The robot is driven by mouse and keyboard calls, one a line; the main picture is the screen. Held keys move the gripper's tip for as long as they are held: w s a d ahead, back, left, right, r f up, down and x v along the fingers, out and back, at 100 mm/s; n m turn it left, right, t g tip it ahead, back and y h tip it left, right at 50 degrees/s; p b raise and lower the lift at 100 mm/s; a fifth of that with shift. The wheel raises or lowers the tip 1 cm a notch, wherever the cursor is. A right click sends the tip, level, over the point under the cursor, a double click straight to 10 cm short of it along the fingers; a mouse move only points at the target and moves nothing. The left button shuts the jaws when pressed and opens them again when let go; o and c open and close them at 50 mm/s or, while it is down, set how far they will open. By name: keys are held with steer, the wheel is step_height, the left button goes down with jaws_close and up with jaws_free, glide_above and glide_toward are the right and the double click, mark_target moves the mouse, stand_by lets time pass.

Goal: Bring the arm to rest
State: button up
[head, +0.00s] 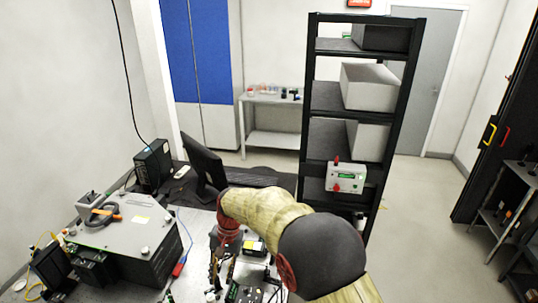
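My arm (258,207) reaches in from the bottom right, with yellowish links, a large dark joint and red collars. It is bent over the bench, with its red wrist pointing down. My gripper (222,272) hangs below the wrist, over the bench. Its two dark fingers look spread apart, with the light bench top showing between them and nothing visible held. The fingertips are small among dark parts, so I cannot tell whether they touch anything.
A grey spectrometer box (125,232) stands left of the gripper. A monitor (205,172) and keyboard (250,176) are behind. Small parts (254,246) crowd the bench right of the gripper. A black shelf rack (307,100) stands at the back; open floor (420,200) lies to the right.

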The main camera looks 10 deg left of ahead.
steer(key=s+d+r+t+b, duration=0.1)
steer(key=s+d+b, duration=0.5)
steer(key=d, duration=0.7)
steer(key=s+d+r+t+h+b, duration=0.1)
steer(key=s+d+t+b, duration=0.3)
steer(key=d, duration=0.9)
steer(key=s+d+t+h+b, duration=0.1)
steer(key=s+d+t+b, duration=0.1)
steer(key=s+d+b, duration=0.7)
steer(key=s+d, duration=0.4)
steer(key=d, duration=0.1)
steer(key=shift+r+t, duration=0.4)
steer(key=shift+s, duration=0.15)
